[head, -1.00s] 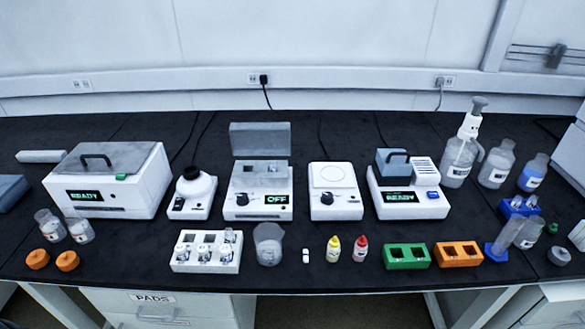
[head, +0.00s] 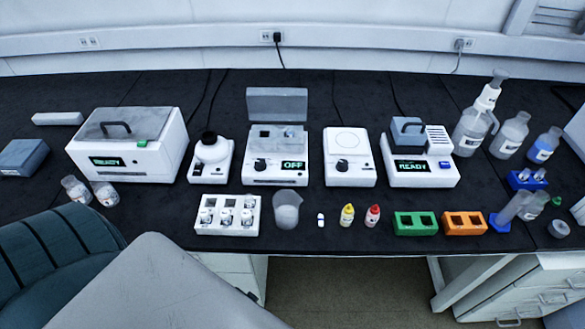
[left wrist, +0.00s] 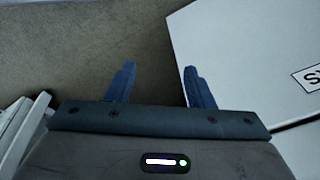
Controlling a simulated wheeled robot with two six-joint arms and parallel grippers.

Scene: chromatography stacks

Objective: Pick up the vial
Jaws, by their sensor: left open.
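Several small clear vials with white labels stand in a white rack (head: 228,228) near the front of the bench in the head view. One vial (head: 247,217) stands at the rack's right side. I cannot tell which vial is meant. My left gripper (left wrist: 157,82) shows in the left wrist view, with its two blue fingers apart and nothing between them. It is over the floor and beside a white drawer front, away from the rack. Parts of my arm fill the lower left of the head view. My right gripper is not in view.
A beaker (head: 288,212) stands just right of the rack. Yellow (head: 347,215) and red (head: 372,216) dropper bottles and green (head: 415,224) and orange (head: 464,223) blocks follow. Instruments line the bench behind. Two jars (head: 76,189) stand at the left.

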